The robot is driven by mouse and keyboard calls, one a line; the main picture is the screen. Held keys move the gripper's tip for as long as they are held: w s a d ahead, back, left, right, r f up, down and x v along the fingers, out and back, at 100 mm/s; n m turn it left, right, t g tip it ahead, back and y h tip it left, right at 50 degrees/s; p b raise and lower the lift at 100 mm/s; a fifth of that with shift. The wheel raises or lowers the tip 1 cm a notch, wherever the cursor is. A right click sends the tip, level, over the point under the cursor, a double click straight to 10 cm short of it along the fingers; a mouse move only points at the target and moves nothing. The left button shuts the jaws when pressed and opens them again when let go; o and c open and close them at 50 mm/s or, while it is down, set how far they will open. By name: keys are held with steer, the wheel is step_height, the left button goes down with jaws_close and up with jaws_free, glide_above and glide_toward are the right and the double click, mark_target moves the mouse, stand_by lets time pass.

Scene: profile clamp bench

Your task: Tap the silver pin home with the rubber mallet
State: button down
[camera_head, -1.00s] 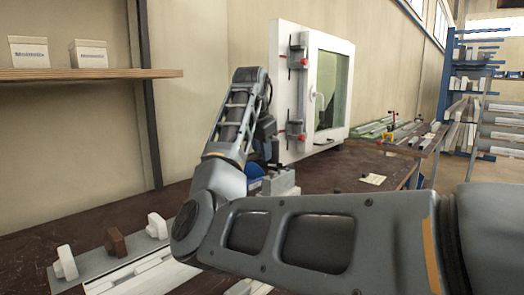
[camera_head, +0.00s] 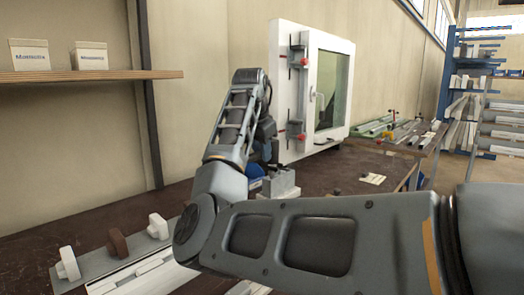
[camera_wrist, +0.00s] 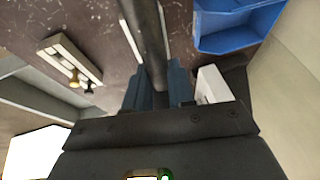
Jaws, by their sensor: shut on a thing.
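In the wrist view my gripper (camera_wrist: 157,78) is shut on a dark bar that looks like the rubber mallet's handle (camera_wrist: 150,35). The bar runs away from the jaws toward the top of the picture. I cannot make out the mallet's head. A pale block (camera_wrist: 92,66) lies left of the gripper, with a brass-coloured pin (camera_wrist: 75,81) and a dark pin (camera_wrist: 90,88) at its near edge. I cannot pick out the silver pin for certain.
A blue bin (camera_wrist: 238,32) and a white block (camera_wrist: 213,86) are right of the gripper. In the head view, a board (camera_head: 88,272) with white and brown knobs lies at left. A white framed window (camera_head: 283,90) stands behind my arm.

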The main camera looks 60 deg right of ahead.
steer(key=shift+f, duration=1.7)
steer(key=shift+r, duration=0.1)
step_height(320, 180, up, 4)
steer(key=p, duration=0.4)
step_height(320, 180, up, 4)
steer(key=p, duration=0.4)
steer(key=shift+s, duration=0.1)
